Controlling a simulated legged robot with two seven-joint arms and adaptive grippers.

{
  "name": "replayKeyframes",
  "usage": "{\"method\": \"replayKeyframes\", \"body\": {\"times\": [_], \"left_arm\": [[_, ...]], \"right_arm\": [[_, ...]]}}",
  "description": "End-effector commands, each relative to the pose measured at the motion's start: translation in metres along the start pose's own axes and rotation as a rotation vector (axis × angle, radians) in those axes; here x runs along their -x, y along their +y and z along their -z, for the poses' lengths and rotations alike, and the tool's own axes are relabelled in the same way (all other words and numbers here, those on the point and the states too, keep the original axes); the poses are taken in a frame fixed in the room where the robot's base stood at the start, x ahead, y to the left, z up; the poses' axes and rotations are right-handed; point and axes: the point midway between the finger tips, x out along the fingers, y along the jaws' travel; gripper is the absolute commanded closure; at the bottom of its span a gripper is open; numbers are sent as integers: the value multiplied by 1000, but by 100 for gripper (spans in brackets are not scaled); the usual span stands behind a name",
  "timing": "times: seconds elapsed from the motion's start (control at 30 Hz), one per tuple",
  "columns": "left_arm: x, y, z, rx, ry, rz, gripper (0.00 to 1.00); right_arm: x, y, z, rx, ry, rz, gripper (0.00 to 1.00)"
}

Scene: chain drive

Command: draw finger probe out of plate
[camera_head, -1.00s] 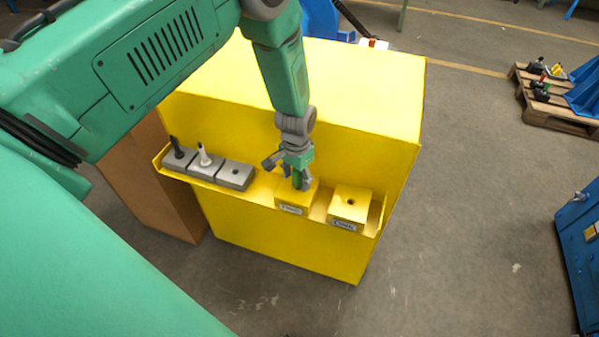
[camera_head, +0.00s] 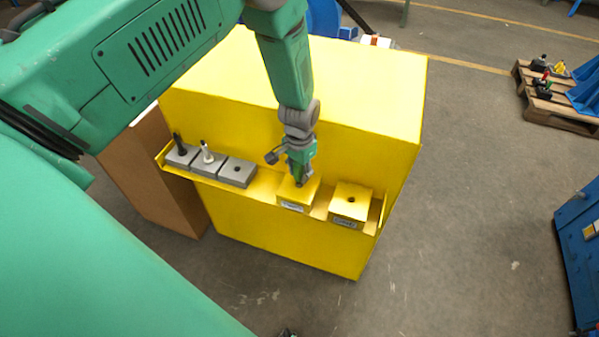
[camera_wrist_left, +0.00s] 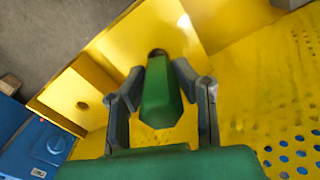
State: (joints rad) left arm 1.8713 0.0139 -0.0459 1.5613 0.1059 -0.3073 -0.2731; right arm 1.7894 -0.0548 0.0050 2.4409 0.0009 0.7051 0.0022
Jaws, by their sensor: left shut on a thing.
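The finger probe (camera_wrist_left: 160,98) is a green tapered piece between the two grey fingers of my left gripper (camera_wrist_left: 160,70) in the left wrist view. The gripper is shut on it. The plate is a yellow block with a label on its front (camera_head: 285,191), on the ledge of the yellow cabinet. It has a dark hole at the probe's far end in the wrist view (camera_wrist_left: 158,52). I cannot tell whether the tip is inside the hole or just above it. In the head view, my left gripper (camera_head: 302,177) is directly over the plate and hides most of the probe. My right gripper is not seen.
A second labelled yellow block with an empty hole (camera_head: 350,203) stands to the right on the ledge. Several grey blocks (camera_head: 238,172) stand to the left, two with upright pins. The yellow cabinet (camera_head: 365,100) rises behind. A brown box (camera_head: 160,190) stands at left.

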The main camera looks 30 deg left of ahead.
Motion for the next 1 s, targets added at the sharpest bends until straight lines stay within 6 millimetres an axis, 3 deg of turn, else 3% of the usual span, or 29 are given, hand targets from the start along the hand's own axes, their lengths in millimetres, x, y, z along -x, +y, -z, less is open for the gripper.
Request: {"method": "replayKeyframes", "body": {"times": [1.0], "left_arm": [[53,-2,0,0,0,2,100]], "right_arm": [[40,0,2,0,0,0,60]]}}
